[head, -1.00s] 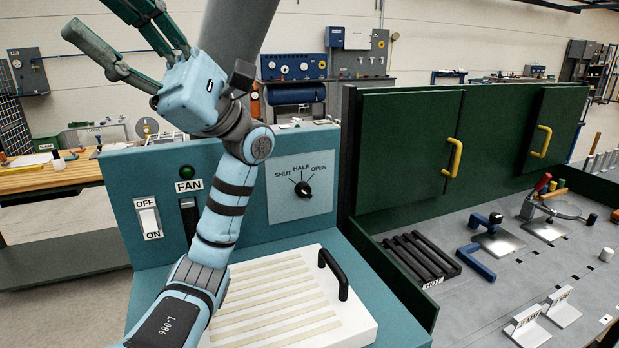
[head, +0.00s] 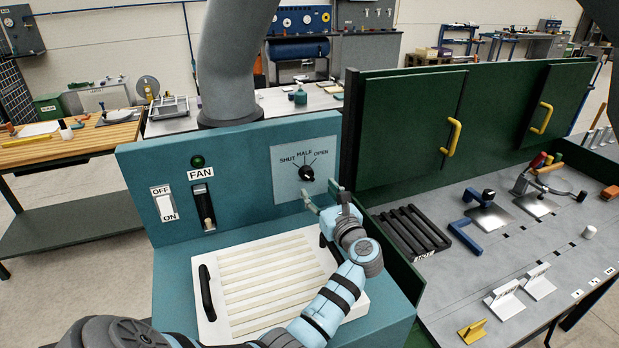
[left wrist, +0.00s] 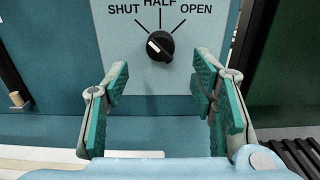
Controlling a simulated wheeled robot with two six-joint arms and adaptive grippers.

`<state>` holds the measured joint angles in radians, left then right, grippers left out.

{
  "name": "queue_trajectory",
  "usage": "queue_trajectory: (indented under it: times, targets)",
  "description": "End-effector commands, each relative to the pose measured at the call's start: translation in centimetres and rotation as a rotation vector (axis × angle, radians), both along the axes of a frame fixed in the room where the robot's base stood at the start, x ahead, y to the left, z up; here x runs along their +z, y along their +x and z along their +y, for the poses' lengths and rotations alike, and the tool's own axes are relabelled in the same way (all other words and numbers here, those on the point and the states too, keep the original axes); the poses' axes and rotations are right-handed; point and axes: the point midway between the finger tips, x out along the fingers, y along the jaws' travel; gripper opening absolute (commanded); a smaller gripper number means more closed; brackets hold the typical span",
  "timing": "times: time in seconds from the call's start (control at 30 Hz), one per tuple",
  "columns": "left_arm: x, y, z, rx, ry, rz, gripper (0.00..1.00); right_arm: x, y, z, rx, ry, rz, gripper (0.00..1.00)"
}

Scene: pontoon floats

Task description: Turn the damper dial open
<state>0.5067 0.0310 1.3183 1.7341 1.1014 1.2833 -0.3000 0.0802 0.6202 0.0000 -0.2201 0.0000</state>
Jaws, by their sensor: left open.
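The damper dial (head: 306,173) is a round black knob on a pale plate (head: 284,163) marked SHUT, HALF and OPEN. In the left wrist view the dial (left wrist: 160,46) stands straight ahead, its white mark pointing up-left towards SHUT. My left gripper (head: 322,196) is in front of the panel, just below and right of the dial in the head view. Its green-padded fingers (left wrist: 162,82) are spread wide, with nothing between them. The dial shows beyond the fingertips, between and above them, and looks untouched. My right gripper is not in view.
Left on the panel are an OFF/ON rocker (head: 165,204), a FAN slot (head: 204,207) and a green lamp (head: 198,161). A white slatted panel (head: 268,280) with black handles lies below. A green cabinet (head: 407,122) and a cluttered grey bench (head: 460,262) stand right.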

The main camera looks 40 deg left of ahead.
Motion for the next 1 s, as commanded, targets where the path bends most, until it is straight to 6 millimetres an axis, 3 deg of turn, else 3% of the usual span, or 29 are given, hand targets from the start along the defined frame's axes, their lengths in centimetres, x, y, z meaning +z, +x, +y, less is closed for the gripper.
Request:
queue_trajectory:
  times: [0.33, 0.7, 0.77, 1.0]
  targets:
    - [0.0, 2.9, 5.6, 0.002, 0.004, 0.001, 0.52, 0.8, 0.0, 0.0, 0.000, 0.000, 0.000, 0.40]
    - [-0.1, 3.5, 6.7, 0.001, 0.001, -0.002, 0.52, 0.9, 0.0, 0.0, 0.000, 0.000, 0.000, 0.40]
    - [-0.1, 3.5, 6.7, 0.001, 0.001, -0.002, 0.45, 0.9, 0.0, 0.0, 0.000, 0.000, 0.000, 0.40]
    - [-0.1, 3.5, 6.7, 0.001, 0.001, -0.002, 0.07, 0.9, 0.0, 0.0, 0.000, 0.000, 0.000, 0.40]
